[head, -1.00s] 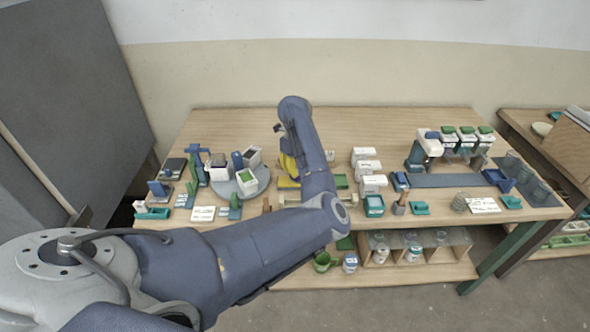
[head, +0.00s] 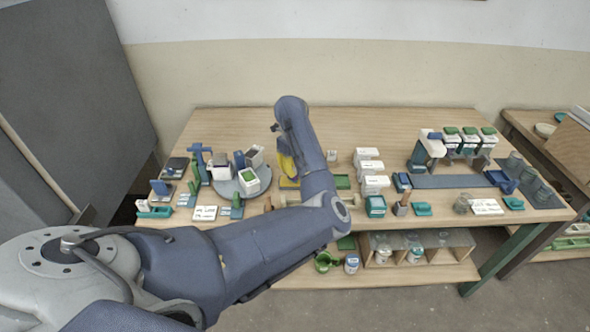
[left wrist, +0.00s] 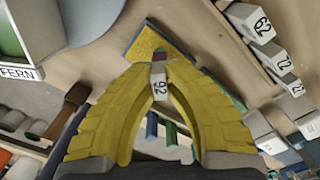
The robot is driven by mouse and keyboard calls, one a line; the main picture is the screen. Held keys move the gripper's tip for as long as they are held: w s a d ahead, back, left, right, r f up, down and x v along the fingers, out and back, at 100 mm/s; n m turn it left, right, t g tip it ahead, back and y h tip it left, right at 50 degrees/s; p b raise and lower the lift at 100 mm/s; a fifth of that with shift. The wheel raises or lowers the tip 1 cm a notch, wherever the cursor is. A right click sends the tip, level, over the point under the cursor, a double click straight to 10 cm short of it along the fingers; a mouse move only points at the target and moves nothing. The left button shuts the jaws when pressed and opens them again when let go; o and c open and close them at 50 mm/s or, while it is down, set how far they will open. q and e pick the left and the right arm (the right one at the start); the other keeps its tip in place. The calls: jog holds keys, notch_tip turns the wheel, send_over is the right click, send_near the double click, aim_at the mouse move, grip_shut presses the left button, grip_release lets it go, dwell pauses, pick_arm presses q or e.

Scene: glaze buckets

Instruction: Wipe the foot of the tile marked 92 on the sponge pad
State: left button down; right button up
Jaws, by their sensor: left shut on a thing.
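My left gripper (left wrist: 158,72) has yellow ribbed fingers, shut on a small white tile marked 92 (left wrist: 159,88) in the left wrist view. The tile's far end is dark reddish. The sponge pad (left wrist: 148,42), yellow and speckled in a blue-grey surround, lies just beyond that end; I cannot tell whether they touch. In the head view the yellow fingers (head: 287,164) point down over the pad (head: 287,183), mostly behind my left arm. The tile is hidden there. My right gripper is not in view.
White boxes (head: 368,168) stand right of the arm; in the left wrist view several carry numbers such as 62 (left wrist: 262,25). A round grey turntable (head: 226,185) with containers is at left. A green container labelled FERN (left wrist: 20,72) shows in the wrist view. The table's back is clear.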

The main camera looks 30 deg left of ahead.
pick_arm(q)
jog(key=shift+s+a, duration=0.15)
jog(key=shift+a, duration=0.05)
jog(key=shift+s+a, duration=0.35)
jog(key=shift+a, duration=0.2)
jog(key=shift+w+d, duration=0.1)
jog(key=shift+d, duration=0.1)
jog(key=shift+w+d, duration=0.45)
jog(key=shift+d, duration=0.15)
jog(key=shift+d, duration=0.1)
jog(key=shift+w+d, duration=0.45)
jog(key=shift+d, duration=0.15)
jog(key=shift+s+a, duration=0.1)
jog(key=shift+s+a, duration=0.45)
jog(key=shift+a, duration=0.2)
jog(key=shift+a, duration=0.15)
